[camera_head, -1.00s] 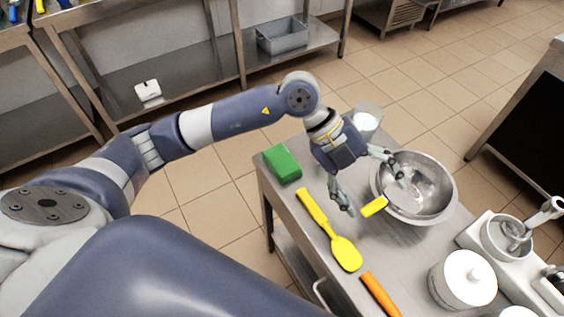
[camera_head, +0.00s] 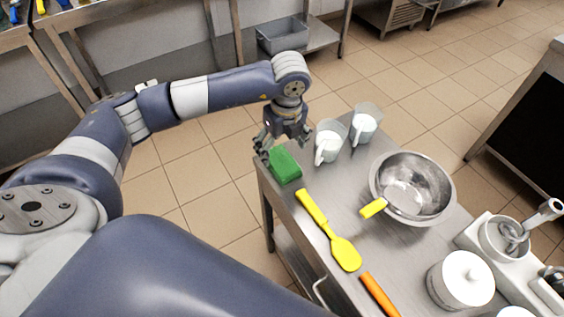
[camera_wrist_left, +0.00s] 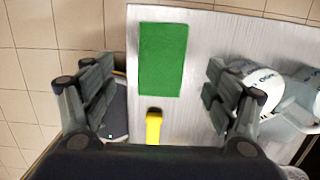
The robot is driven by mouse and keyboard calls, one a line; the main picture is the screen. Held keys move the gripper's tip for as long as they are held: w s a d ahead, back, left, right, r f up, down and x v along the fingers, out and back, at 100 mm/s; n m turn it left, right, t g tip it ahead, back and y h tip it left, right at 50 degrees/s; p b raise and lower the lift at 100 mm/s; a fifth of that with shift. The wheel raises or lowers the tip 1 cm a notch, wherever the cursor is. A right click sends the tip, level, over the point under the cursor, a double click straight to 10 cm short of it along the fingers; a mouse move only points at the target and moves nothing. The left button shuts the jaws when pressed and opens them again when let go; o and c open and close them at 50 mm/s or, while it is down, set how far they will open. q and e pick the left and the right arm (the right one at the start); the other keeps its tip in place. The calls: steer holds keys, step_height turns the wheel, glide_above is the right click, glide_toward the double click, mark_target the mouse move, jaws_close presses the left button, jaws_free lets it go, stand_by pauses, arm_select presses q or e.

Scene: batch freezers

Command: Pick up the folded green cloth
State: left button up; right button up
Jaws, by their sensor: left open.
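The folded green cloth (camera_head: 285,165) lies flat at the near-left corner of the steel table (camera_head: 318,264). In the left wrist view the cloth (camera_wrist_left: 163,58) is a plain green rectangle, ahead of and between the spread fingers. My left gripper (camera_head: 284,150) is open and empty, above the cloth and pointing down. In the left wrist view its fingers (camera_wrist_left: 160,98) stand on either side, apart from the cloth. My right gripper is in neither view.
A yellow spatula (camera_head: 344,252) lies beside the cloth, its handle end (camera_wrist_left: 153,128) below the cloth in the wrist view. Two white-filled jugs (camera_head: 328,142) (camera_head: 364,125) stand close to the gripper. A metal bowl (camera_head: 425,180) with a yellow-handled tool stands farther right.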

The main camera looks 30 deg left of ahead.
mark_target(282, 161)
arm_select(q)
step_height(282, 161, down, 5)
steer(key=shift+d+p, duration=0.1)
steer(key=shift+p, duration=0.75)
steer(key=shift+w+f, duration=0.1)
steer(key=shift+f, duration=0.25)
steer(key=c, duration=1.2)
steer(key=shift+r, duration=0.15)
step_height(282, 161, up, 3)
steer(key=shift+r+b, duration=0.15)
steer(key=shift+b, duration=0.65)
steer(key=s+d+b, duration=0.1)
steer(key=s+d, duration=0.1)
steer(key=s, duration=0.2)
steer(key=s+d+r+b, duration=0.1)
steer(key=s+d, duration=0.1)
steer(key=s, duration=0.3)
steer(key=s+d+b, duration=0.1)
steer(key=s+d, duration=0.2)
steer(key=s, duration=0.2)
steer(key=shift+s+r, duration=0.25)
